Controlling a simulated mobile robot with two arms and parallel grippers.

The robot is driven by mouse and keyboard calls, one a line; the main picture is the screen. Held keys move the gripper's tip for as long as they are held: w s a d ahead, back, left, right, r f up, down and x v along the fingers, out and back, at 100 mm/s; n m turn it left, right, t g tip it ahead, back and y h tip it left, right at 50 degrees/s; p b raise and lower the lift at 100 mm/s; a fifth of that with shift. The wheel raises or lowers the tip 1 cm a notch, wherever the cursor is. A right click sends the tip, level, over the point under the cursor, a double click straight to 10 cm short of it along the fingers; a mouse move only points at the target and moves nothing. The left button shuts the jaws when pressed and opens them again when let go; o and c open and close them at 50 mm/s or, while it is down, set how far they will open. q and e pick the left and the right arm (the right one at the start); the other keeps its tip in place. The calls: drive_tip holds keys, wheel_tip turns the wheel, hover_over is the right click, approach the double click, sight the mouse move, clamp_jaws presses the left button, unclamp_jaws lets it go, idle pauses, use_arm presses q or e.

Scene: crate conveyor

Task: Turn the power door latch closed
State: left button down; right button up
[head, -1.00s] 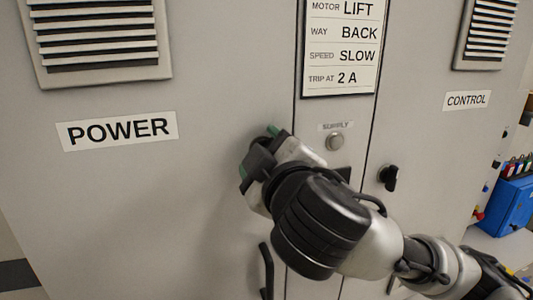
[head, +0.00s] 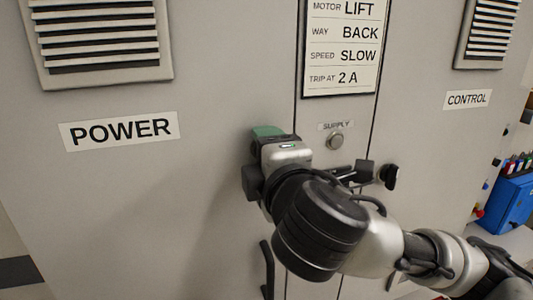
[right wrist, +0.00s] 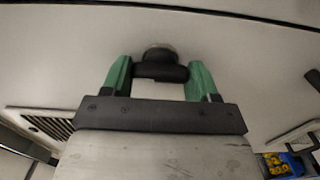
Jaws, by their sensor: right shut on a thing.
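The power door latch (right wrist: 160,66) is a black turn handle on a round base on the grey power door (head: 120,200). In the right wrist view its bar lies crosswise between the two green fingers. My right gripper (right wrist: 160,76) is shut on it, a finger at each end of the bar. In the head view my right gripper (head: 262,146) is against the door, right of the POWER label (head: 120,131), with a green finger on top. It hides the latch there. My left gripper is not in view.
A similar black latch (head: 389,176) sits on the control door at the right. A round supply button (head: 334,141) and a settings panel (head: 341,48) are on the middle strip. A dark door handle (head: 267,268) is below my gripper. A blue bin (head: 513,201) stands far right.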

idle(0.4)
drive_tip(key=o, duration=0.9)
drive_tip(key=b+v, duration=0.3)
drive_tip(key=v, duration=0.7)
drive_tip(key=shift+s+d, duration=0.1)
drive_tip(key=shift+s, duration=0.3)
